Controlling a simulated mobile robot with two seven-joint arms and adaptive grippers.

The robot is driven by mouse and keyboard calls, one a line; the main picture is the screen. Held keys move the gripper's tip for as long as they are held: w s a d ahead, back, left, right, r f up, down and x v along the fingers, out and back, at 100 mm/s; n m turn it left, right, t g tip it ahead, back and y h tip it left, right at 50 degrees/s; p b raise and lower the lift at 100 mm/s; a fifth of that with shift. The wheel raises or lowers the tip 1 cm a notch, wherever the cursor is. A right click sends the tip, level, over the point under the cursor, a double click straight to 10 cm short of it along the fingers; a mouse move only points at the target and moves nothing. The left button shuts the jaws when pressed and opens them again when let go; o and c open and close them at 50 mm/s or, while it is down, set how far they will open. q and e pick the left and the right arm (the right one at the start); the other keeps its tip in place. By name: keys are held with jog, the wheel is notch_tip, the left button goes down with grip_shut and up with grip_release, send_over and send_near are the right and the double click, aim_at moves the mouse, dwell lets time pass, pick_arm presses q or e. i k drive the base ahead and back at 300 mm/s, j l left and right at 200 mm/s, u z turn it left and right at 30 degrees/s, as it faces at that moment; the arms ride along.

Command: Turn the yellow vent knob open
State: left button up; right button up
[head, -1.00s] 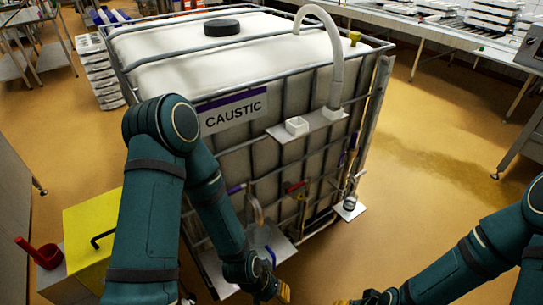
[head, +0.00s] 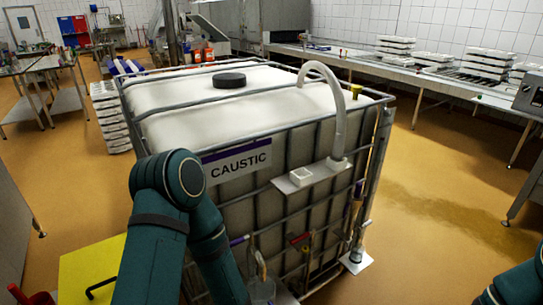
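The yellow vent knob (head: 356,91) stands on the top right edge of the caged white tank (head: 290,128), which is labelled CAUSTIC. It is small in the head view, and I cannot tell its turn position. My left arm reaches in at the lower left, in front of the tank. My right arm shows only at the lower right corner. Both grippers are below the bottom edge of the view.
A black cap (head: 229,80) and a curved white hose (head: 330,82) are on the tank top. A white shelf with a small box (head: 301,176) juts from its front. A yellow cabinet (head: 88,268) stands lower left. The floor right of the tank is clear.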

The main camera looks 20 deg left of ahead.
aim_at(355, 89)
jog(key=i+l, duration=0.7)
jog(key=l, duration=0.2)
jog(key=i+l, duration=0.35)
jog(key=l+u, duration=0.05)
jog(key=l, duration=0.05)
